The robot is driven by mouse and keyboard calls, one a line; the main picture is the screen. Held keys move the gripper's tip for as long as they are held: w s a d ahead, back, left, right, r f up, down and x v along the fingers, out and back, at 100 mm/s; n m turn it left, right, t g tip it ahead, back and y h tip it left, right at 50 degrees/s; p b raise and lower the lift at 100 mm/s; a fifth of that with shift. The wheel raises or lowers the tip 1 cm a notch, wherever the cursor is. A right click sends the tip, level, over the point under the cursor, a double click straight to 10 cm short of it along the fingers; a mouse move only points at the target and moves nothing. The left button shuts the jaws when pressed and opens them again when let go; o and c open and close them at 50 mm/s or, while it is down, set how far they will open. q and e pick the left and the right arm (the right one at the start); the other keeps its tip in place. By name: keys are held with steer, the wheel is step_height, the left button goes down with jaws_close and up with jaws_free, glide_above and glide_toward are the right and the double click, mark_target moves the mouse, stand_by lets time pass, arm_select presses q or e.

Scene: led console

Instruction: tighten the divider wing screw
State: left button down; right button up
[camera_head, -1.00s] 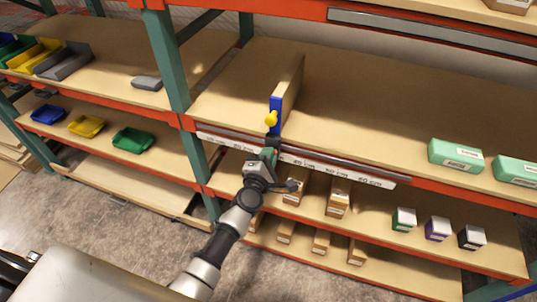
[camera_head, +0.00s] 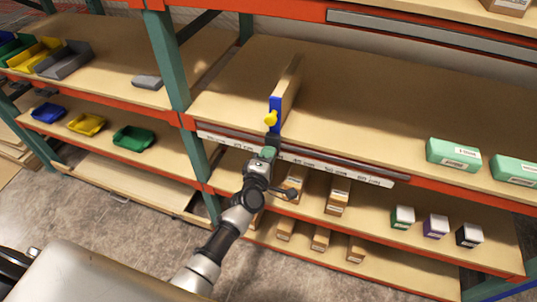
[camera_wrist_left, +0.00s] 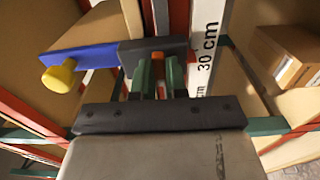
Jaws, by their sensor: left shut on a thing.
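The divider (camera_head: 291,88) is a tan upright board on the middle shelf, with a blue front end (camera_head: 276,112) and a yellow knob (camera_head: 271,119). A dark grey block sits below the blue end at the shelf's front edge; it shows in the left wrist view (camera_wrist_left: 128,54). The wing screw seems to be the small orange piece (camera_wrist_left: 158,57) at this block, mostly hidden by the fingers. My left gripper (camera_head: 271,149) is shut on it; its green fingers also show in the left wrist view (camera_wrist_left: 157,72). The yellow knob is beside the fingers, untouched. My right gripper is not in view.
A white ruler strip (camera_head: 340,173) runs along the shelf front. Green cartons (camera_head: 453,154) stand at the right of the shelf; small boxes (camera_head: 402,218) are on the shelf below. A green upright post (camera_head: 168,62) stands to the left. The shelf around the divider is clear.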

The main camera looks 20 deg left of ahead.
arm_select(q)
steer(key=shift+s+f, duration=0.1)
steer(key=shift+f, duration=0.1)
steer(key=c, duration=1.1)
jaws_free()
steer(key=shift+r, duration=0.15)
steer(key=shift+c, duration=0.2)
steer(key=s+b, duration=0.1)
steer(key=s, duration=1)
steer(key=shift+a, duration=0.15)
steer(key=shift+w, duration=0.1)
